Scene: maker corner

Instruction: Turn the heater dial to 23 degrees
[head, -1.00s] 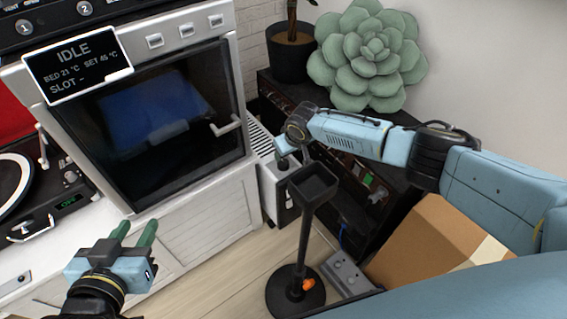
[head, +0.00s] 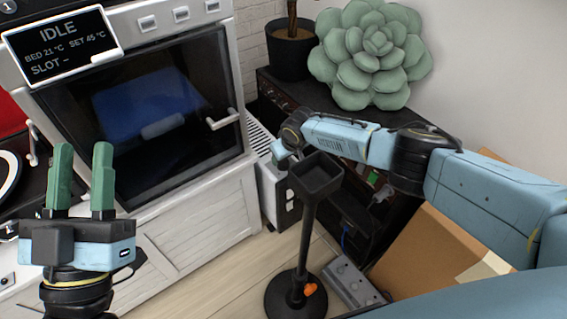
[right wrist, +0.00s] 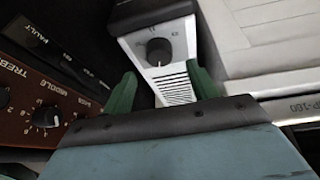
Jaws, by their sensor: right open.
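The heater (right wrist: 180,45) is a white box with a slatted vent. Its round black dial (right wrist: 159,51) shows in the right wrist view, between and beyond my right gripper's fingers. A light mark shows on the dial, but I cannot read a degree setting. My right gripper (right wrist: 163,85) is open, its green fingers apart and empty, with the dial not between the tips. In the head view the heater (head: 269,196) stands low beside the oven, partly hidden by my right arm and a black stand. My left gripper (head: 83,158) is open and empty in front of the oven.
The white oven (head: 233,85) with a display reading IDLE stands left of the heater. A black stand with a square tray (head: 316,177) is in front of the heater. A brown amplifier panel (right wrist: 30,110) with knobs is close left of my right gripper. A cardboard box (head: 420,260) sits right.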

